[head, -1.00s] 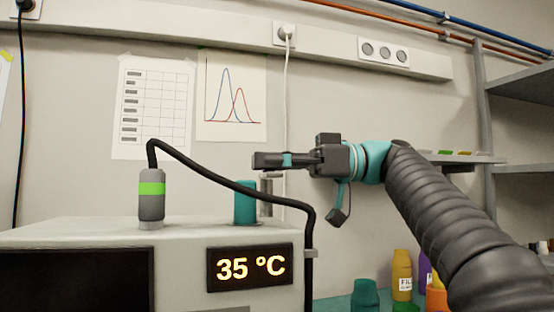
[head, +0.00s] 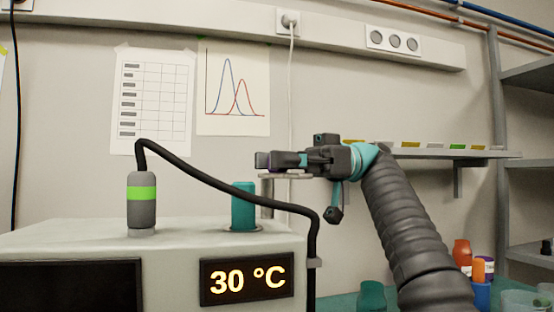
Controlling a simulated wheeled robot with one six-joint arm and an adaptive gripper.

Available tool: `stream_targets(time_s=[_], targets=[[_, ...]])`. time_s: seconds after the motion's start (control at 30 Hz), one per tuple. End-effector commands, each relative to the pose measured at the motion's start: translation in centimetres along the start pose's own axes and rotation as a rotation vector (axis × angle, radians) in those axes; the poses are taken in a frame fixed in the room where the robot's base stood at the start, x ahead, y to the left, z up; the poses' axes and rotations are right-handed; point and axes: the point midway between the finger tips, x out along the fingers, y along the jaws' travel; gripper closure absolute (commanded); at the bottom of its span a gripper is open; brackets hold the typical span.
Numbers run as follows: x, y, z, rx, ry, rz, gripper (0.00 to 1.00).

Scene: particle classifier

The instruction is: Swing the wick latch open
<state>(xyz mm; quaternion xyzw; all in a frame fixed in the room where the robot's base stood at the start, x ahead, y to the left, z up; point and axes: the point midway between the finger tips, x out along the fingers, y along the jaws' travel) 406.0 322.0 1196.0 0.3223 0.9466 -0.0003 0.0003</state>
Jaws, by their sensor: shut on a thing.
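The wick latch (head: 287,177) seems to be the flat grey bar on a short post at the back right of the machine's top. My gripper (head: 268,160) comes in from the right, fingers pointing left, right above this bar. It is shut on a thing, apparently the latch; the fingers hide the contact. A teal cylinder (head: 243,206) stands upright in a round seat just left of the post, apart from my gripper.
The machine (head: 60,236) has a display (head: 247,279) reading 30 °C. A black cable runs from a grey-green plug (head: 141,201) over its top, passing below my gripper. Bottles (head: 462,256) stand low right. A shelf (head: 440,153) is behind my arm.

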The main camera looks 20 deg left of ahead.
Motion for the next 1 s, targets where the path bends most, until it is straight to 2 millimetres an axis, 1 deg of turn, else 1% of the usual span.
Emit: stream_targets(time_s=[0.43,0.47,0.5,0.57,1.0], targets=[[-0.01,-0.03,-0.25,-0.001,0.004,0.000,1.00],[-0.02,-0.03,-0.25,-0.001,0.004,0.000,0.64],[-0.03,-0.02,-0.25,-0.001,0.004,0.000,0.54],[-0.05,-0.03,-0.23,-0.001,0.004,0.000,0.40],[-0.15,-0.05,-0.09,0.000,0.001,0.000,0.40]])
